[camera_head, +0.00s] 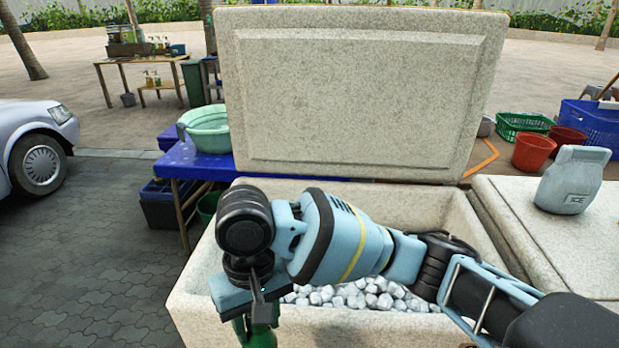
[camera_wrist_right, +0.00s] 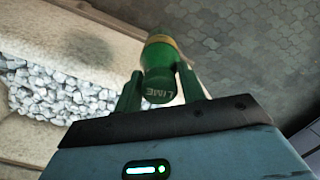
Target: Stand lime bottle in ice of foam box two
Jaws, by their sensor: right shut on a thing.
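A green lime bottle (camera_wrist_right: 158,55), with LIME on its cap end, is between the fingers of my right gripper (camera_wrist_right: 160,88) in the right wrist view. The gripper is shut on it near the cap. In the head view my right gripper (camera_head: 258,312) points down at the near left of the open foam box (camera_head: 190,300), and the bottle's lower part is out of frame. White ice (camera_head: 365,293) lies in the box; it also shows at the left in the wrist view (camera_wrist_right: 65,95). My right arm hides much of the box. No box number is visible. My left gripper is out of view.
The box's raised lid (camera_head: 360,95) stands behind it. A closed foam box (camera_head: 545,225) at right carries a grey ICE bag (camera_head: 573,180). A blue table (camera_head: 200,165) with a green basin (camera_head: 207,128) stands at left. Paved ground (camera_head: 90,240) is clear.

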